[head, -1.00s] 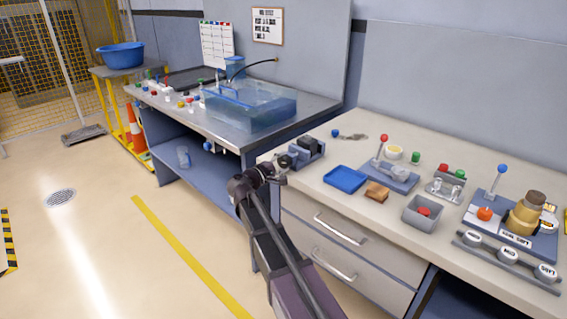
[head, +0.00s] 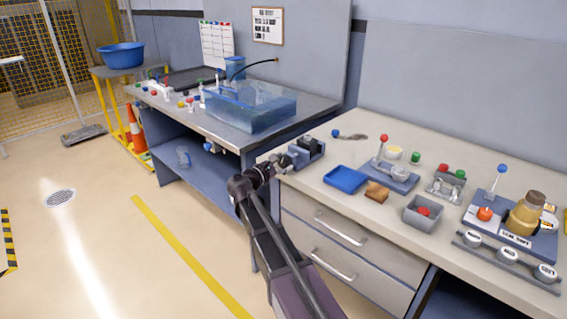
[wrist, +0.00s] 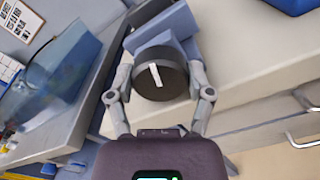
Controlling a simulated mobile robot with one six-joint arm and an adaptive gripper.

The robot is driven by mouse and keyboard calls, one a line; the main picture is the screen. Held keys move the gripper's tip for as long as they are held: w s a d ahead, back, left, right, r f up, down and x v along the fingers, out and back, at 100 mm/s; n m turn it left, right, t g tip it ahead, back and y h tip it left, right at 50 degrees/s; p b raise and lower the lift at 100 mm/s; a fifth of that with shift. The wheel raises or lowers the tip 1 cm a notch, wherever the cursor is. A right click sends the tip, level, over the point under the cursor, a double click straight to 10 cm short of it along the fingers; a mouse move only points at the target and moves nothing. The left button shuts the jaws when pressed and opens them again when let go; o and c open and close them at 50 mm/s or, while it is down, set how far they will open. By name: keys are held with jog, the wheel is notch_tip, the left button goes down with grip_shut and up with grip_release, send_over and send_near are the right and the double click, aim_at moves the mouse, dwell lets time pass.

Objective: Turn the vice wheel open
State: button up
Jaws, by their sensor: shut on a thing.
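The vice (head: 306,152) stands at the left front corner of the right-hand bench, blue-grey with dark jaws. Its dark round wheel (wrist: 160,76) faces the camera in the wrist view, with a white mark on its face. My gripper (wrist: 160,92) has one finger on each side of the wheel and is shut on its rim. In the head view my gripper (head: 277,165) is at the near left side of the vice and hides most of the wheel. The vice body (wrist: 171,27) shows behind the wheel in the wrist view.
A blue tray (head: 345,179) and a brown block (head: 377,192) lie right of the vice. A drawer handle (head: 341,231) sticks out below the bench top. A clear blue tank (head: 250,106) stands on the other bench, left of a gap.

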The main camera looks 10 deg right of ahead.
jog(key=shift+w+a+r+n, duration=0.1)
jog(key=shift+w+n, duration=0.1)
jog(key=shift+n, duration=0.1)
jog(key=o, duration=1.1)
jog(key=shift+s, duration=0.1)
jog(key=shift+s, duration=0.1)
jog(key=shift+s+a, duration=0.4)
jog(key=shift+a, duration=0.05)
jog(key=v, duration=1)
jog(key=shift+s+a, duration=0.15)
jog(key=shift+a, duration=0.2)
